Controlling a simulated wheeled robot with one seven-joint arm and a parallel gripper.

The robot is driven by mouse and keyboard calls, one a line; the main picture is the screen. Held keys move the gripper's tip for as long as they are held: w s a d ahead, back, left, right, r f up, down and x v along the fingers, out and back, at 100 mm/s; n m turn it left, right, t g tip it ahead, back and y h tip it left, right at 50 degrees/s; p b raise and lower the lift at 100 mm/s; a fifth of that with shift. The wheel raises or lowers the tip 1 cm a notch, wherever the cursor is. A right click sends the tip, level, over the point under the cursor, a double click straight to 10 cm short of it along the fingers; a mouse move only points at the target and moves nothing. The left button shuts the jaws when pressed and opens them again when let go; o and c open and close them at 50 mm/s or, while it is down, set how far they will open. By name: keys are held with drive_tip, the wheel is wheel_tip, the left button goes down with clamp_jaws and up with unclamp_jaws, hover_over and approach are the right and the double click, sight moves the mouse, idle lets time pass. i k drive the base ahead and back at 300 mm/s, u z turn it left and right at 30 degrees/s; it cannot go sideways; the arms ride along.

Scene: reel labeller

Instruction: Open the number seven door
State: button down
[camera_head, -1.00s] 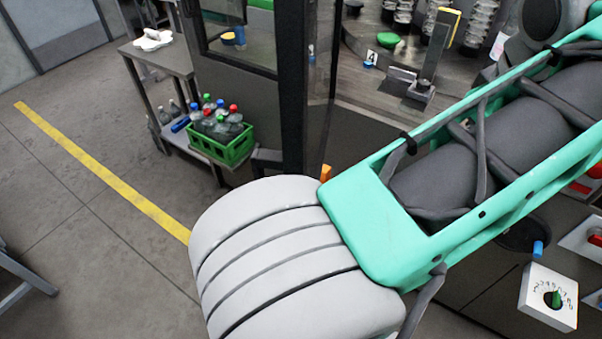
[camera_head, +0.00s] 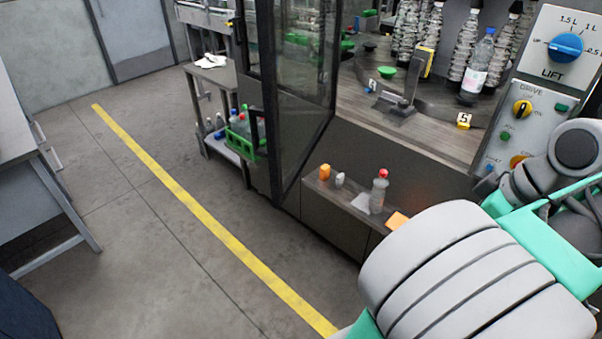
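A dark-framed door with a clear panel (camera_head: 305,95) stands at an angle out from the machine, left of an open bay. A black bar (camera_head: 258,130) that looks like a handle is on its left edge. I see no number seven on it. My arm fills the lower right, with grey ribbed and teal parts. My gripper is out of the picture, so its state is hidden.
Bottles (camera_head: 487,60) stand inside the bay. A control panel (camera_head: 540,95) is at the right. A ledge (camera_head: 325,188) below the bay holds a bottle (camera_head: 378,190) and small items. A green crate (camera_head: 243,140) stands on a cart. The floor with the yellow line (camera_head: 200,215) is clear.

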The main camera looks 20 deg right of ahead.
sight(265, 9)
drive_tip(key=u, duration=0.15)
drive_tip(key=i, duration=0.85)
drive_tip(key=u, duration=0.75)
